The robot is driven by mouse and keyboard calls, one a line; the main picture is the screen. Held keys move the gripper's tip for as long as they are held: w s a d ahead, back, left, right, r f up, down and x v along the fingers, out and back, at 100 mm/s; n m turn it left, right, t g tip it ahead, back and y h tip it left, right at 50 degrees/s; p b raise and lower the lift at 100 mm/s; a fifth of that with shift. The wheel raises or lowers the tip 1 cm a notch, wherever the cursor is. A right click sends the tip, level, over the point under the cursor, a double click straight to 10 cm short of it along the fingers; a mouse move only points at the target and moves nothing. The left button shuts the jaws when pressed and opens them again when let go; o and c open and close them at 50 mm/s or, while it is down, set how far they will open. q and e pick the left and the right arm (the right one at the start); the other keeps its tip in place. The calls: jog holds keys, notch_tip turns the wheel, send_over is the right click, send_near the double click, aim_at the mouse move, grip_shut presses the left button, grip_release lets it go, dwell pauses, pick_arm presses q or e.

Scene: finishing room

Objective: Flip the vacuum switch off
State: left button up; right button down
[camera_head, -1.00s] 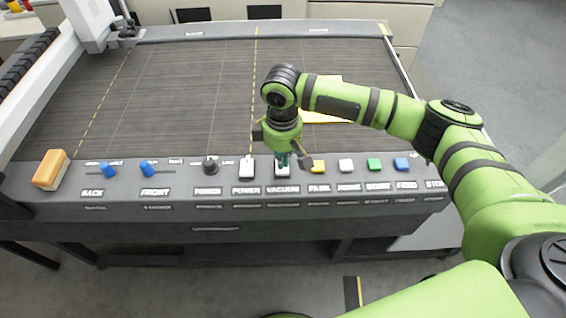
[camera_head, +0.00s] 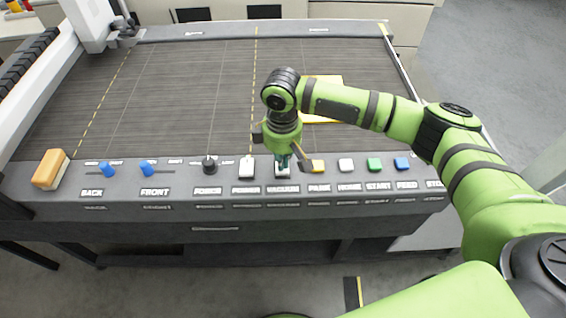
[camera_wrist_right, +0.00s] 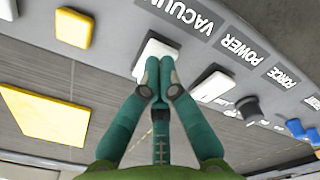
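The vacuum switch (camera_head: 282,174) is a white rocker on the grey control panel, just above its VACUUM label. My right gripper (camera_head: 283,164) comes down over it from above and hides most of it in the head view. In the right wrist view the white vacuum switch (camera_wrist_right: 152,53) shows just beyond the fingertips. The two teal fingers (camera_wrist_right: 161,78) are shut, tips together, with nothing between them. The tips are at the switch's edge; I cannot tell whether they touch it. Which way the rocker is tilted is not clear. My left gripper is out of view.
The white power switch (camera_head: 247,168) and black force knob (camera_head: 210,165) are left of the vacuum switch. A yellow button (camera_head: 318,166) is close on its right, then white, green and blue buttons. An orange-topped block (camera_head: 50,170) lies at the panel's left end.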

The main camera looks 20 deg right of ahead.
jog(key=shift+s+f, duration=0.1)
jog(key=shift+f, duration=0.75)
jog(key=shift+r, duration=0.1)
dwell(0.3)
jog(key=shift+r+p, duration=0.75)
jog(key=shift+p, duration=0.15)
notch_tip(320, 180, up, 6)
jog(key=p, duration=0.6)
jog(key=shift+f, duration=0.35)
